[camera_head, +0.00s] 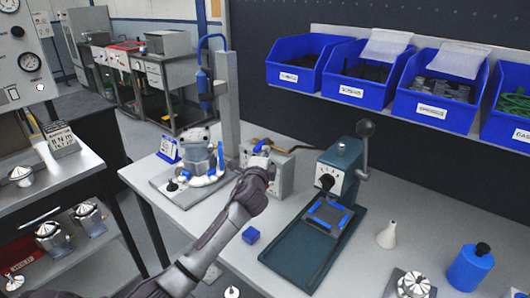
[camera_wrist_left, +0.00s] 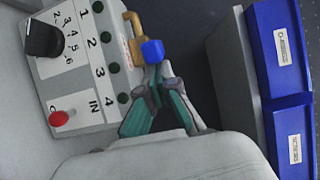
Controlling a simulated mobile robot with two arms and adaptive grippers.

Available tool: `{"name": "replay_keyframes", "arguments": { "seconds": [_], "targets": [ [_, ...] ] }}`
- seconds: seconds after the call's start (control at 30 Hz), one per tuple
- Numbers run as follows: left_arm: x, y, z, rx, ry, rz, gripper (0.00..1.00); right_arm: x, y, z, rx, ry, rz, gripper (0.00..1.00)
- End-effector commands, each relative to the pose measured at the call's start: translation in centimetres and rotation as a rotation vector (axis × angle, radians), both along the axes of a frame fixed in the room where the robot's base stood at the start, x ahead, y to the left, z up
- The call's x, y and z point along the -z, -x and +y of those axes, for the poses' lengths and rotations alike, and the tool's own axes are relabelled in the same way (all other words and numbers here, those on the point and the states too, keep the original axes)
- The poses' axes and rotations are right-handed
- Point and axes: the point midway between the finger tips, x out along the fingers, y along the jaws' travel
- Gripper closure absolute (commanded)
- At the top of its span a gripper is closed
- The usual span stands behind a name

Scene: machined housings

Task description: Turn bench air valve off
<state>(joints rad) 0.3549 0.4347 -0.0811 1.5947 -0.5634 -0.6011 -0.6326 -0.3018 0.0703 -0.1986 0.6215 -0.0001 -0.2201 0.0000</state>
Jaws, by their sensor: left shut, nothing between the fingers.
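The bench air valve shows as a blue handle (camera_head: 262,146) on a brass pipe, at the back of a grey box on the bench. In the left wrist view the blue handle (camera_wrist_left: 152,51) sits at the end of the bent brass pipe (camera_wrist_left: 133,24), beside the box. My left gripper (camera_head: 260,161) reaches in from the left, its fingers close to the handle. In the left wrist view its green-padded fingers (camera_wrist_left: 153,76) are shut with nothing between them, tips right at the handle; I cannot tell if they touch it. My right gripper is not in view.
The grey box (camera_wrist_left: 85,75) has numbered ports, a black dial and a red knob. A teal press (camera_head: 310,245) stands to the right, a housing on a fixture plate (camera_head: 178,193) to the left. Blue bins (camera_head: 430,108) hang behind. A small blue block (camera_head: 251,235) lies in front.

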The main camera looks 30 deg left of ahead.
Motion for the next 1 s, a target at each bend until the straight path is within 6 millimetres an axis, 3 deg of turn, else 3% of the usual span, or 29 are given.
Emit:
{"name": "replay_keyframes", "arguments": {
  "seconds": [0.17,0.43,1.0],
  "targets": [
    [0.0,0.1,0.1,0.000,0.000,0.001,1.00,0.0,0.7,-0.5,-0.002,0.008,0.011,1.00],
    [-0.3,0.9,2.0,0.094,-0.003,0.003,1.00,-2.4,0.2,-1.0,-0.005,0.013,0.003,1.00],
    [0.0,0.8,2.4,0.089,0.000,0.001,1.00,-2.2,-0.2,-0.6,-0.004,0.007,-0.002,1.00]
  ]
}}
